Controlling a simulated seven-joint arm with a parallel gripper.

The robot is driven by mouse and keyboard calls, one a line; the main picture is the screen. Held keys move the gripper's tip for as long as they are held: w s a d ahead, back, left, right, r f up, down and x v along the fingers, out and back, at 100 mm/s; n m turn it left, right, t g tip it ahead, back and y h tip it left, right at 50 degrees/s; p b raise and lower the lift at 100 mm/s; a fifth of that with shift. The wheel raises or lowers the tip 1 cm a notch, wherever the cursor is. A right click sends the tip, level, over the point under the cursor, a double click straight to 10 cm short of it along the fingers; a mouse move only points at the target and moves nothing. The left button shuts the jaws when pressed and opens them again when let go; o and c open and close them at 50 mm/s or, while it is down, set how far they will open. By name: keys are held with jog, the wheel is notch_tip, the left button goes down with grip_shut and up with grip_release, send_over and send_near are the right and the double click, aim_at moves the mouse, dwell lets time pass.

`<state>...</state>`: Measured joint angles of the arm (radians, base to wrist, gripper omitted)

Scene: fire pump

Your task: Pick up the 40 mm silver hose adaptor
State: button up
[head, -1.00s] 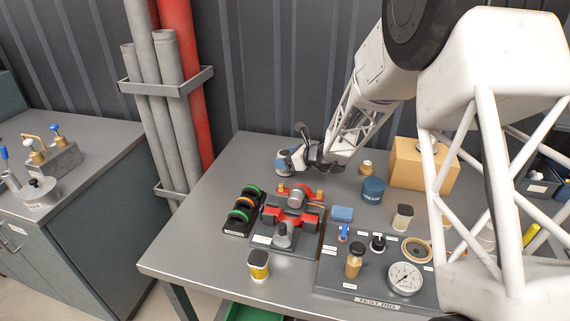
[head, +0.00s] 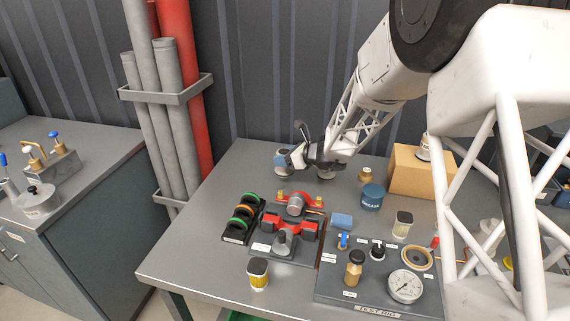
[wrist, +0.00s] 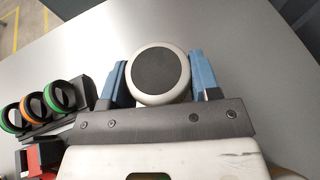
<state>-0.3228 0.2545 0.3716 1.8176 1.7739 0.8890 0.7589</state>
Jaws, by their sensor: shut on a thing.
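My gripper (wrist: 163,84) has its blue fingers on both sides of a round silver-white piece with a dark round face, taken to be the silver hose adaptor (wrist: 158,74). The fingers are shut on it in the wrist view. In the head view my gripper (head: 283,161) is over the back left part of the table, and the held piece is mostly hidden there. I cannot tell whether it is clear of the table top. Another silver round piece (head: 326,173) shows just under my wrist. One more silver piece (head: 424,149) is on the cardboard box.
A rack of green and orange rings (head: 240,220) and a red clamp fixture (head: 290,228) stand in front of my gripper. A blue tin (head: 372,196), a brass fitting (head: 366,174) and the cardboard box (head: 420,176) are to the right. The table's back left is clear.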

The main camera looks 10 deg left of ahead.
notch_tip(320, 180, up, 7)
jog(key=shift+f, duration=0.2)
